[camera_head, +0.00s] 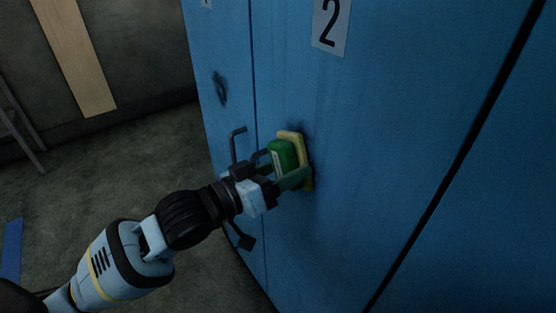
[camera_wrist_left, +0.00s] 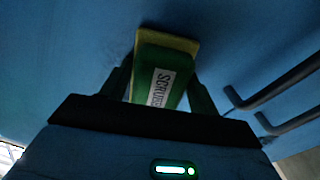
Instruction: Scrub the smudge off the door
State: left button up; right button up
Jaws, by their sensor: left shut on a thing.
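My left gripper (camera_head: 282,172) is shut on a green scrubber (camera_head: 280,156) with a yellow pad (camera_head: 295,140). The pad faces the blue door (camera_head: 370,120) and appears to be against it, below the number 2 plate. In the left wrist view the scrubber (camera_wrist_left: 160,80) sits between the fingers, its label partly reading "SCRUB". A dark smudge (camera_head: 220,89) shows on the blue panel to the left of the door seam. Darker marks also show around the pad; the pad hides what is behind it. My right gripper is not in view.
Bar handles (camera_head: 236,145) stick out beside my left gripper, close to the seam; they also show at the right in the left wrist view (camera_wrist_left: 275,90). A wooden board (camera_head: 75,55) leans on the back wall. The floor (camera_head: 120,165) at the left is open.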

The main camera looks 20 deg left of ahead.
aim_at(330, 176)
pick_arm(q)
jog(key=shift+s+d, duration=0.1)
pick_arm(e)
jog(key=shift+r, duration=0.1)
pick_arm(q)
jog(key=shift+s+d+r+p, duration=0.15)
jog(key=shift+s+d+p, duration=0.35)
jog(key=shift+d+p, duration=0.2)
jog(key=shift+s+d+p, duration=0.4)
jog(key=shift+s+d, duration=0.15)
jog(key=shift+d, duration=0.2)
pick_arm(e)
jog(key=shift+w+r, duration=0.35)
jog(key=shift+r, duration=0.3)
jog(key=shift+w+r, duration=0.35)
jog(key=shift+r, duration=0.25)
pick_arm(q)
jog(key=shift+s+d+p, duration=0.6)
jog(key=shift+s+d, duration=0.1)
jog(key=shift+d, duration=0.2)
jog(key=shift+s+d+p, duration=0.3)
jog(key=shift+s+d, duration=0.25)
jog(key=shift+d, duration=0.1)
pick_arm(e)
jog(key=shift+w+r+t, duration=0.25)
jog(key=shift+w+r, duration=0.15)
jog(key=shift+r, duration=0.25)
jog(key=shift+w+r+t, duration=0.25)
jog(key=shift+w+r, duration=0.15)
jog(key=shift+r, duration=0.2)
